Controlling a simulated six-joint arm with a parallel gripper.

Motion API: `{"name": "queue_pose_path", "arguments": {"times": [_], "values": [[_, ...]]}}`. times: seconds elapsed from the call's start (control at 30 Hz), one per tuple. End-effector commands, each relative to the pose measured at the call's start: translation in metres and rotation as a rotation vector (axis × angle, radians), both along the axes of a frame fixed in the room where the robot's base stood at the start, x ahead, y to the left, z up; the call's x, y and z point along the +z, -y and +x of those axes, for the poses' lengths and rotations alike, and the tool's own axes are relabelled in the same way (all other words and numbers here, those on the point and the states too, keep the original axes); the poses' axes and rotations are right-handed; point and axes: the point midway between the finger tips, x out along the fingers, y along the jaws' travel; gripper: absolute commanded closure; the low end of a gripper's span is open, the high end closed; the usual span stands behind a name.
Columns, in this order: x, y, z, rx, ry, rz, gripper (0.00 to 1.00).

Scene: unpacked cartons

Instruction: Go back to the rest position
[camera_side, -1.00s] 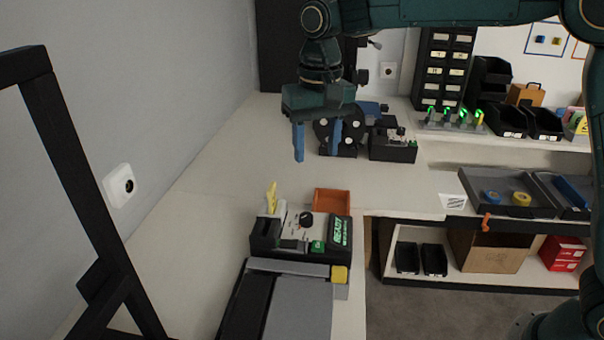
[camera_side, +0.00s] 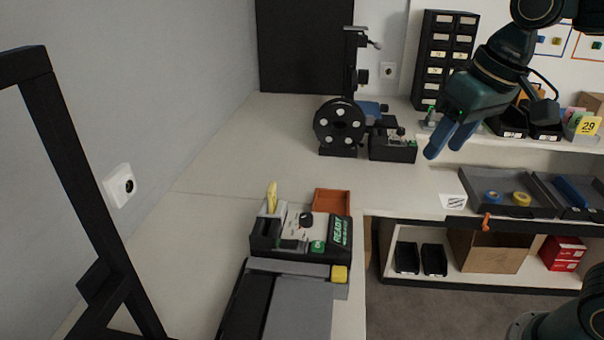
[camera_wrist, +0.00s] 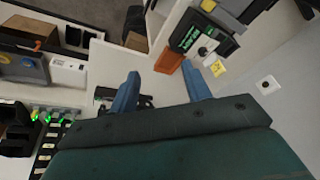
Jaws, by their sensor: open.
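My gripper (camera_side: 449,141) has blue fingers and a dark green body. In the side view it hangs at the upper right, above the bench between the black reel device and the grey trays. Its fingers are apart with nothing between them. In the wrist view the open fingers (camera_wrist: 164,88) point toward the bench, with no object held. My gripper hides part of the shelf behind it, including most of the row of green-lit items.
A black reel device (camera_side: 340,124) and a small black box (camera_side: 393,149) stand left of my gripper. A grey tray (camera_side: 478,205) with blue and yellow rolls lies below it. A READY-labelled machine (camera_side: 262,241) and an orange bin (camera_side: 332,201) stand at the front. The middle bench is clear.

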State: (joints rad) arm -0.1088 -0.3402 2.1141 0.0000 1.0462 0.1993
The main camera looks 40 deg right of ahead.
Motion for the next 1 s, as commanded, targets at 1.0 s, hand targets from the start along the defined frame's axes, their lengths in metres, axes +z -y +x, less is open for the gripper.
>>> {"name": "queue_pose_path", "arguments": {"times": [1.0], "values": [[-0.047,0.031,-0.100,0.075,0.174,-0.070,0.52]]}}
